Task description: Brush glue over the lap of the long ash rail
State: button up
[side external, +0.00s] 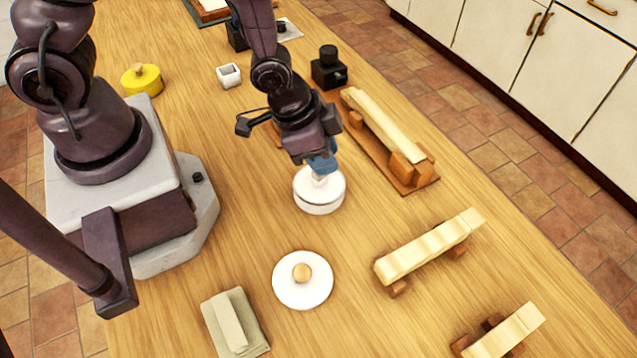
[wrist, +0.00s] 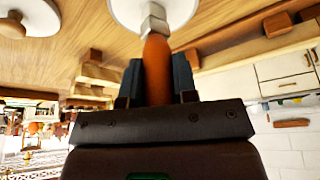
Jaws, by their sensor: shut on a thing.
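My gripper (side external: 322,160) is shut on the brown handle of a brush (wrist: 157,65), seen between its dark blue fingers in the wrist view. The brush points down at the round white pot (side external: 319,201); its metal ferrule shows against the pot in the wrist view (wrist: 125,10). The bristles are hidden, so I cannot tell how deep they sit. A pale stepped rail (side external: 425,250) rests on small brown blocks right of the pot. Another pale rail (side external: 505,335) lies at the lower right, partly cut off. I cannot tell for certain which is the long ash rail.
A white lid (side external: 303,290) with a wooden knob lies in front of the pot. A folded cloth (side external: 225,325) lies at the front left. A brown wooden fixture (side external: 418,182) holds a pale strip behind the rails. A black bottle (side external: 328,70) and yellow pot (side external: 143,82) stand farther back.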

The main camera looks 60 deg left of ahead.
jog(key=shift+r, duration=3)
jog(key=w+a+r, duration=0.1)
jog(key=w+a, duration=1.6)
